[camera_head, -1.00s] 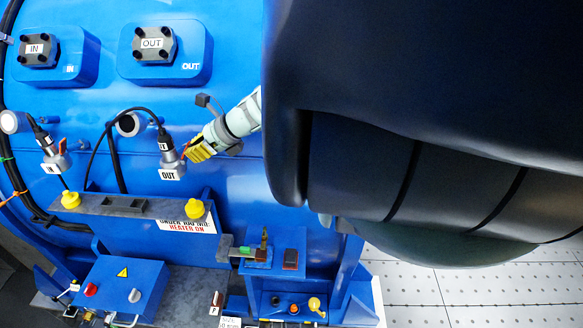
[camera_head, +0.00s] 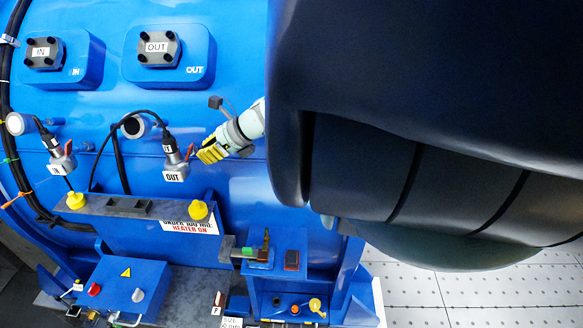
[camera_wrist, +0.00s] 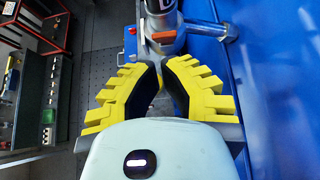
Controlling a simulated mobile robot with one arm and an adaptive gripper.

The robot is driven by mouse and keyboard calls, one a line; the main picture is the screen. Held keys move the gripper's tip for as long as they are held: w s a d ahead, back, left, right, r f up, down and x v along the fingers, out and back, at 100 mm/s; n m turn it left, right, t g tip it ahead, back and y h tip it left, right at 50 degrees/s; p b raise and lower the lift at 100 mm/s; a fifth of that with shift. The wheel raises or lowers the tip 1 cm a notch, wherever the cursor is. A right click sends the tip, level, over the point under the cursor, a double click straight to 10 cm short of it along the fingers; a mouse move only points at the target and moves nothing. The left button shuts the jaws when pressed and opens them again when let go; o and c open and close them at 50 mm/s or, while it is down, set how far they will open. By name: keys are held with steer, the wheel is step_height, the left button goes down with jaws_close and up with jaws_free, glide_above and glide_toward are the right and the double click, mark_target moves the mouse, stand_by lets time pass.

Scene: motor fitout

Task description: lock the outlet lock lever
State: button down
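The outlet connector (camera_head: 172,160), with its OUT tag, sits on the blue motor housing. Its small orange-red lock lever (camera_head: 189,152) is on the connector's right side. My gripper (camera_head: 204,155), with yellow fingers, is just right of the lever. In the wrist view the gripper (camera_wrist: 160,72) is open, with a gap between its dark inner pads. The pads hold nothing that I can see.
The inlet connector (camera_head: 57,158), with its own orange lever, is to the left. A black cable (camera_head: 100,150) loops close to the outlet connector. Below are a grey ledge (camera_head: 130,207) with yellow knobs and a blue control box (camera_head: 120,285). My arm hides the right side.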

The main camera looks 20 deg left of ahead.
steer(key=w+d+r, duration=0.1)
steer(key=d+r, duration=0.2)
steer(key=r, duration=0.6)
steer(key=shift+r, duration=0.15)
stand_by(0.7)
